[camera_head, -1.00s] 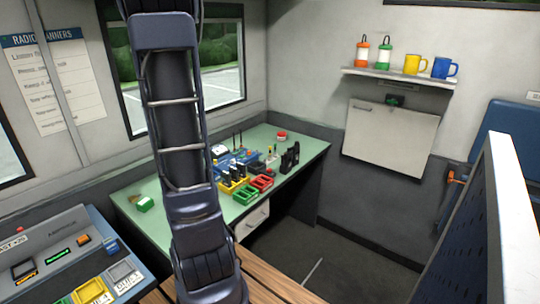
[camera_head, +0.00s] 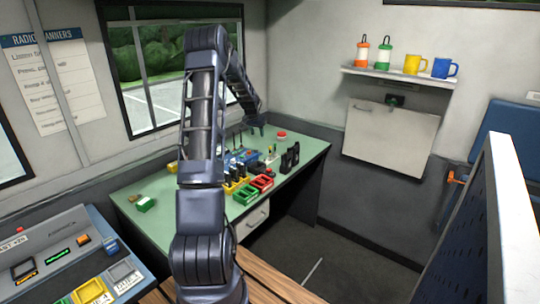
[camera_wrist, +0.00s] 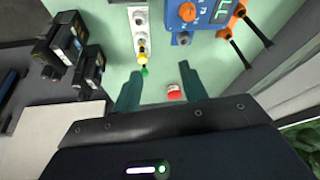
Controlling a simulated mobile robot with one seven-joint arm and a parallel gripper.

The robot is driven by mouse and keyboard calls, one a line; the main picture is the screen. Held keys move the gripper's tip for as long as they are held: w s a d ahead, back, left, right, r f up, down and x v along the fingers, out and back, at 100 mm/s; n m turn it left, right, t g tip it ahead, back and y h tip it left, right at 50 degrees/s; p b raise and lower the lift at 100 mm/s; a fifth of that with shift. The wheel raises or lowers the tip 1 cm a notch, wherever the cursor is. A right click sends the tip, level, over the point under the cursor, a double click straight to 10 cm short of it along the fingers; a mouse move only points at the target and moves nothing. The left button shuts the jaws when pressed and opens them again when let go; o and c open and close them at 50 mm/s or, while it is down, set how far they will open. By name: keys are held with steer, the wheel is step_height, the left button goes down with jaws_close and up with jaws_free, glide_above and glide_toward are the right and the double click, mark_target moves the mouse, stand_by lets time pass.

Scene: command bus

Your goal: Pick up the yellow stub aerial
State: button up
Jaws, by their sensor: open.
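The yellow stub aerial (camera_wrist: 142,56) stands in a pale strip (camera_wrist: 139,22) on the green desk, in the upper middle of the wrist view. A green stub aerial (camera_wrist: 144,71) is beside it, nearer my fingers. My gripper (camera_wrist: 158,72) is open and empty, with its two dark green fingers apart above the desk. The yellow aerial appears just beyond the fingertips, towards the left finger. In the head view my arm reaches over the desk, with its end (camera_head: 257,128) near the back; the aerials are too small there to tell clearly.
A red button (camera_wrist: 174,92) shows between my fingers. A blue box (camera_wrist: 192,14) with orange knobs and black antennas (camera_wrist: 256,35) stand to the right. Black radios (camera_wrist: 62,48) are at left. In the head view, red and green trays (camera_head: 262,183) lie on the desk (camera_head: 180,213).

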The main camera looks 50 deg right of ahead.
glide_toward(270, 147)
steer(key=f, duration=0.2)
steer(key=shift+m, duration=0.4)
steer(key=x, duration=0.7)
steer(key=d+x, duration=0.1)
steer(key=x, duration=0.2)
steer(key=shift+w+d, duration=0.1)
steer(key=shift+w, duration=0.2)
steer(key=shift+c, duration=0.2)
jaws_close()
